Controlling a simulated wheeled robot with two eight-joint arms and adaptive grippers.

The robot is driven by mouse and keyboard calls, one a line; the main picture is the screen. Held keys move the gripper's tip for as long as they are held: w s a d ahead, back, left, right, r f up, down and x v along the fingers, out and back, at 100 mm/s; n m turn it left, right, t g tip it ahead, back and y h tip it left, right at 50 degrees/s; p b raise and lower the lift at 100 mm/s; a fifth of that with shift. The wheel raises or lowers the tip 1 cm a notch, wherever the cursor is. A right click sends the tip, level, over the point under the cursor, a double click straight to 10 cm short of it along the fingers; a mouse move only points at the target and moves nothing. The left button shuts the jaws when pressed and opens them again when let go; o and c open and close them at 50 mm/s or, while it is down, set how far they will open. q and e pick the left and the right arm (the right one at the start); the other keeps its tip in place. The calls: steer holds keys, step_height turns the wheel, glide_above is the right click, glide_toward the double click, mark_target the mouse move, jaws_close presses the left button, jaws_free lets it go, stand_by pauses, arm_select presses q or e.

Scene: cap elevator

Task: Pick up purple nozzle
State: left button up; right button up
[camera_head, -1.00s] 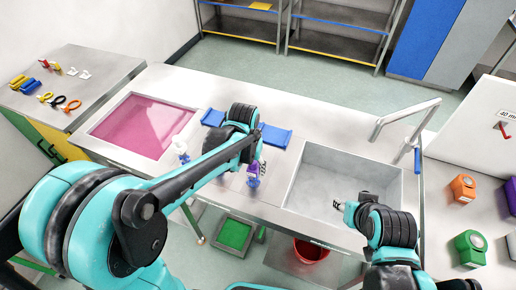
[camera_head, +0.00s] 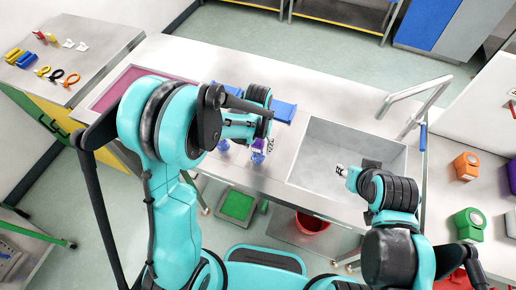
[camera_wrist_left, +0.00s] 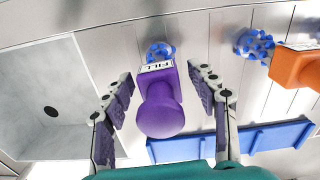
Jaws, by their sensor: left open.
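The purple nozzle (camera_wrist_left: 160,105) stands with its label side by a blue textured piece (camera_wrist_left: 160,51) in the left wrist view. My left gripper (camera_wrist_left: 162,76) is open, with one finger on each side of the nozzle and gaps visible on both sides. In the head view only a small part of the purple nozzle (camera_head: 258,145) shows below my left wrist, and the left fingers are mostly hidden. My right gripper (camera_head: 341,171) is over the sink, small, its fingers unclear.
An orange nozzle (camera_wrist_left: 296,67) stands beside the purple one, by another blue piece. A blue rack (camera_wrist_left: 235,140) lies on the counter. The grey sink (camera_head: 310,150) is to the right, with a faucet (camera_head: 415,98) at its edge.

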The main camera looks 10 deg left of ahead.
arm_select(q)
jaws_close()
steer(key=shift+r, duration=0.1)
steer(key=shift+r, duration=0.6)
step_height(320, 180, up, 3)
steer(key=shift+p, duration=0.5)
steer(key=w+d+r, duration=0.1)
steer(key=d+r, duration=0.2)
steer(key=d, duration=0.2)
steer(key=w+d+r+p, duration=0.1)
steer(key=d+r, duration=0.2)
steer(key=d, duration=0.3)
steer(key=shift+d+r, duration=0.25)
steer(key=shift+r, duration=0.1)
